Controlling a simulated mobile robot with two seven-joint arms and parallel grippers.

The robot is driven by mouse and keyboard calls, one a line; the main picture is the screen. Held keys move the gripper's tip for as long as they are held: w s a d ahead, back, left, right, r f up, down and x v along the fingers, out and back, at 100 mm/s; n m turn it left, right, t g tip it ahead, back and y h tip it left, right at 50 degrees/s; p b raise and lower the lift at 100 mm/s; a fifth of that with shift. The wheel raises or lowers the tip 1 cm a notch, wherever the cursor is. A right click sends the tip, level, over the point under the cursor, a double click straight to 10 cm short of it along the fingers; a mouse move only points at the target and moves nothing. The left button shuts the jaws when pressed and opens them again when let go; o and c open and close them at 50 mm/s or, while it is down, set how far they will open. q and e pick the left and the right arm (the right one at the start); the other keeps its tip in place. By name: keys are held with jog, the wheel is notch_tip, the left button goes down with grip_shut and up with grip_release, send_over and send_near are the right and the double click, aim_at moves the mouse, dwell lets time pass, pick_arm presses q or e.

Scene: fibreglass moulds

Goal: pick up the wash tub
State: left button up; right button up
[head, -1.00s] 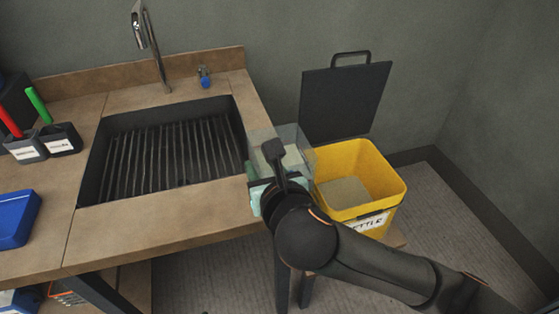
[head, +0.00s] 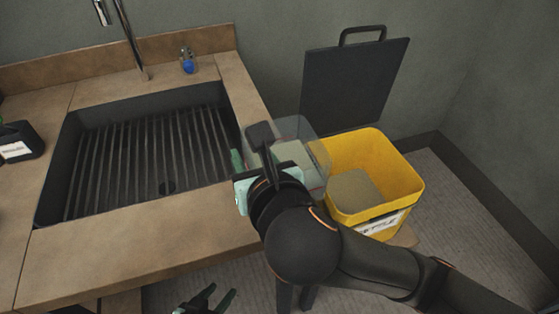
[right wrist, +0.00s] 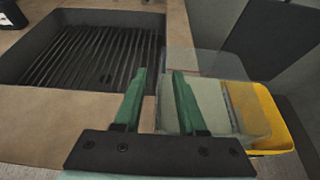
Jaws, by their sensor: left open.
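A clear see-through tub (head: 312,153), which I take as the wash tub, is at the right end of the counter, beside the yellow bin. In the right wrist view the tub (right wrist: 235,112) is at the right. My right gripper (right wrist: 159,75) has its green fingers apart. The tub's left wall appears between them, with the right finger overlapping the tub; contact cannot be told. In the head view my right wrist hides part of the tub and its base. My left gripper (head: 207,300) is open and empty, low in the view in front of the counter.
A yellow bin (head: 408,178) with a raised dark lid (head: 352,88) stands right of the tub. A black ribbed sink (head: 140,150) is set into the brown counter (head: 130,250). A tap (head: 130,40) and a blue-bodied item (head: 188,62) are behind it. A dark labelled holder (head: 20,145) is at left.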

jog(key=shift+w+f, duration=0.15)
jog(key=shift+w, duration=0.1)
jog(key=shift+s, duration=0.1)
jog(key=shift+c, duration=0.2)
grip_shut()
jog(key=shift+r, duration=0.2)
dwell(0.8)
